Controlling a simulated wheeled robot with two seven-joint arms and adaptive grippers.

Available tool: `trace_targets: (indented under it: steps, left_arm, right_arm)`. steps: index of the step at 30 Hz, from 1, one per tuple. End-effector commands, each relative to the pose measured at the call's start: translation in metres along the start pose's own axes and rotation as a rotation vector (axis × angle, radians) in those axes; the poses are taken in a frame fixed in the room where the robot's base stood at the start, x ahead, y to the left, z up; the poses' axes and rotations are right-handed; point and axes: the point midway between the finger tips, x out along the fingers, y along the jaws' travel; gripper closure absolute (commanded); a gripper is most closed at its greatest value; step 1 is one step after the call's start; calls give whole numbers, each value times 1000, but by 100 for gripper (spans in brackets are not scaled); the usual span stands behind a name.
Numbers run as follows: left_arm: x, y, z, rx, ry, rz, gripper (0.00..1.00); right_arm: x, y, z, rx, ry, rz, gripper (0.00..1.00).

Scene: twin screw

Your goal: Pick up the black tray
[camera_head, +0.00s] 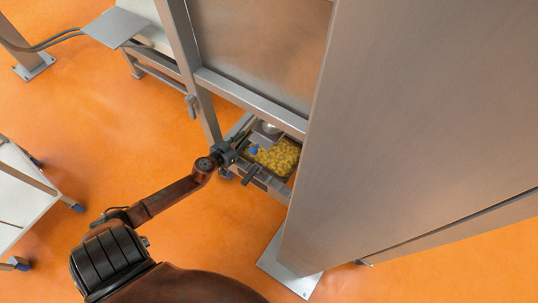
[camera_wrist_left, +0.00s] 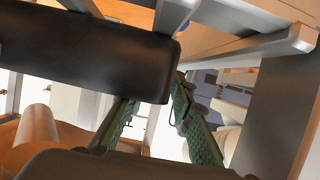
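I cannot make out a black tray for certain in either view. My left gripper (camera_head: 248,156) reaches in at the metal frame, at the near left edge of a metal bin (camera_head: 268,184) of yellow pieces. Its two dark fingers stand apart in the head view. My right gripper is not in view.
A tall metal panel (camera_head: 410,120) fills the right side and hides part of the bin. A metal post (camera_head: 190,70) stands just behind my left gripper. A white cart (camera_head: 22,190) is at the left. The orange floor (camera_head: 90,130) between is clear.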

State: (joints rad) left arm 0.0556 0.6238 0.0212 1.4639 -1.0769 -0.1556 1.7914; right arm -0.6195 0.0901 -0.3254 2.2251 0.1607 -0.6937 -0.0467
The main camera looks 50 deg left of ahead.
Motion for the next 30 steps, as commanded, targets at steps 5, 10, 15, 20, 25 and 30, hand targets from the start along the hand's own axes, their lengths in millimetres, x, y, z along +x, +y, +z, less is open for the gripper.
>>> trace_targets:
  steps: [5,10,15,20,25,30]
  left_arm:
    - [0,0,0,0,0,0,91]
    - [0,0,0,0,0,0,100]
    - [0,0,0,0,0,0,100]
    - [0,0,0,0,0,0,100]
    - [0,0,-2,-2,3,1,100]
    - [0,0,-3,-1,3,1,100]
  right_arm:
    - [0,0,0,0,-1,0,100]
    - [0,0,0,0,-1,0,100]
    - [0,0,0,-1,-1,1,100]
    - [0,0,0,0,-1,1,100]
    - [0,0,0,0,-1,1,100]
    - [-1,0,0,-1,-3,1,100]
